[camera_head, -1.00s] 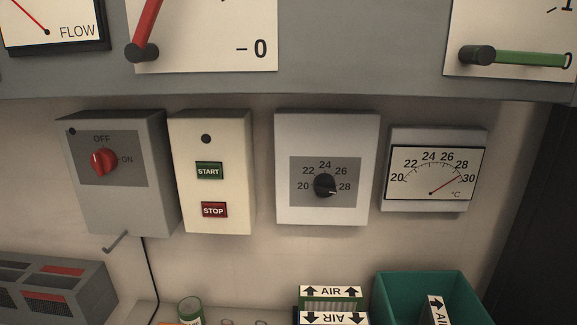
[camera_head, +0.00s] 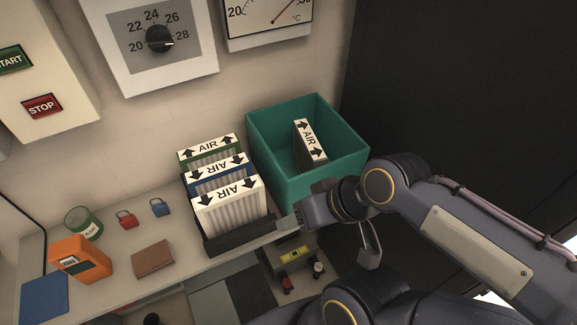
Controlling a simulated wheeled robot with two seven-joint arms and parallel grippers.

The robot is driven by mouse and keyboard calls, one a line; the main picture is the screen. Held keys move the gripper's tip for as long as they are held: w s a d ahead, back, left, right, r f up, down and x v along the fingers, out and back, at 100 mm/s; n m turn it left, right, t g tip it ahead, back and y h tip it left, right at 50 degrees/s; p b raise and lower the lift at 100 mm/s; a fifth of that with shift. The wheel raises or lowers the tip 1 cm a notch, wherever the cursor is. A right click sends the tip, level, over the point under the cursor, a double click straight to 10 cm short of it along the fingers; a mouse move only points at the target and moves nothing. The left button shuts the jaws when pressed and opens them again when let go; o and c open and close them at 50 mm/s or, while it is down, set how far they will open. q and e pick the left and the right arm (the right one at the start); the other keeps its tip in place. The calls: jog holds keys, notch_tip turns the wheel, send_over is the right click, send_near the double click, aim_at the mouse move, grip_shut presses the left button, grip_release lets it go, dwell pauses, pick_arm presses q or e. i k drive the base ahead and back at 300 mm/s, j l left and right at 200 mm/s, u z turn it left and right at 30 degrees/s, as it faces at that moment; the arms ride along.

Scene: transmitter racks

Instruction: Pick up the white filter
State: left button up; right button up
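The white filter (camera_head: 228,212) stands in front in a dark rack (camera_head: 240,237) on the shelf. Its pleated face is pale and its top label reads AIR with arrows. A blue-framed filter (camera_head: 216,172) and a green-framed filter (camera_head: 207,150) stand behind it. My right gripper (camera_head: 287,222) comes in from the right, just right of the rack and below the teal bin. It is apart from the white filter's body; its fingers are small and partly hidden, so its opening cannot be judged. My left gripper is not in view.
A teal bin (camera_head: 330,175) holding another AIR filter (camera_head: 309,141) stands right of the rack. An orange meter (camera_head: 80,259), brown wallet (camera_head: 153,259), can (camera_head: 83,223), two padlocks and a blue item (camera_head: 45,293) lie left on the shelf (camera_head: 185,258). Control boxes hang above.

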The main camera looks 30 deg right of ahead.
aim_at(226, 208)
jog(key=u, duration=1.55)
jog(key=z, duration=2.1)
jog(key=j+u, duration=0.1)
jog(key=j, duration=0.5)
jog(key=k+j+u, duration=0.1)
jog(key=j, duration=0.45)
